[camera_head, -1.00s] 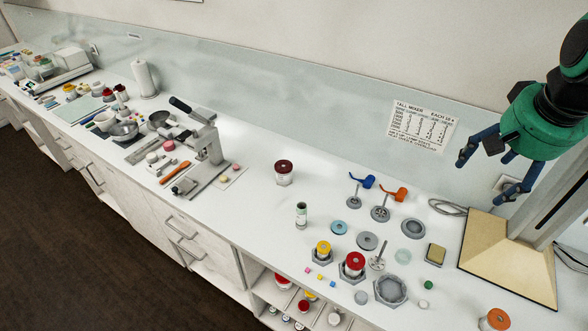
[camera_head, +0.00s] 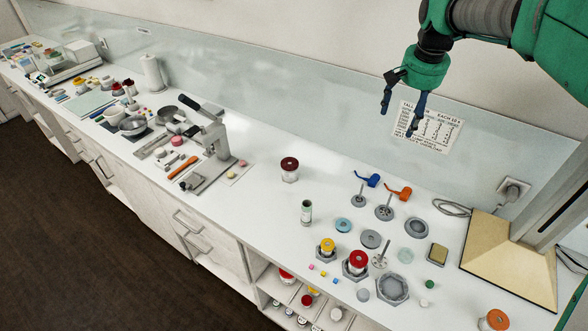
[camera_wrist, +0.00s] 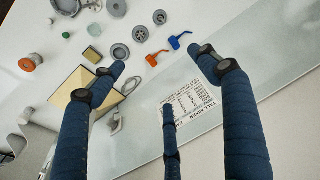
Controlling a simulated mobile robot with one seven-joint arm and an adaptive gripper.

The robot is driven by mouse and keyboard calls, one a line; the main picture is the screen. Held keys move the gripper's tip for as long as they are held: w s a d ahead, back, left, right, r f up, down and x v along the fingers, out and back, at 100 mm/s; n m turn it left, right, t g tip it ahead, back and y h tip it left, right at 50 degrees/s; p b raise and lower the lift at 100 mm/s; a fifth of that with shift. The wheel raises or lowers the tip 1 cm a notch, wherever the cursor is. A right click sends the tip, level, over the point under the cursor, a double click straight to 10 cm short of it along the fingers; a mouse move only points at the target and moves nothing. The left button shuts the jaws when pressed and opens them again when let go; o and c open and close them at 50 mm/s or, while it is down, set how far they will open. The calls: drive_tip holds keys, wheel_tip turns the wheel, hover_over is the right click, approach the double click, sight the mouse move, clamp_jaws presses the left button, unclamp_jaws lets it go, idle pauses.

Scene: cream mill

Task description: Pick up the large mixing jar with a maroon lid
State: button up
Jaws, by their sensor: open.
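The mixing jar (camera_head: 289,176) with a maroon lid stands upright on the white counter, left of the blue and orange handled tools, in the head view. It looks clear or pale below the lid. It does not show in the wrist view. My gripper (camera_head: 400,116) is open and empty, raised in front of the back wall, to the right of the jar and well apart from it. In the wrist view its blue fingers (camera_wrist: 160,62) are spread, with nothing between them.
A bright red-lidded jar (camera_head: 356,260) and a yellow-lidded jar (camera_head: 327,245) sit in grey holders nearer the front. A grey press (camera_head: 214,150) is left of the maroon-lidded jar. Counter around that jar is clear.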

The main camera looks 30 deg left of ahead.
drive_tip(key=w+a+f, duration=0.4)
drive_tip(key=a+f, duration=0.2)
drive_tip(key=a, duration=0.6)
drive_tip(key=g+h+p, duration=0.1)
drive_tip(key=g+p, duration=0.1)
drive_tip(key=p, duration=0.1)
approach(290, 172)
drive_tip(key=w+a, duration=0.2)
drive_tip(key=w, duration=0.1)
drive_tip(key=shift+r+n, duration=0.25)
drive_tip(key=shift+n, duration=0.15)
drive_tip(key=shift+f, duration=0.1)
drive_tip(key=shift+f, duration=4.2)
drive_tip(key=shift+f, duration=0.1)
drive_tip(key=shift+f, duration=2.5)
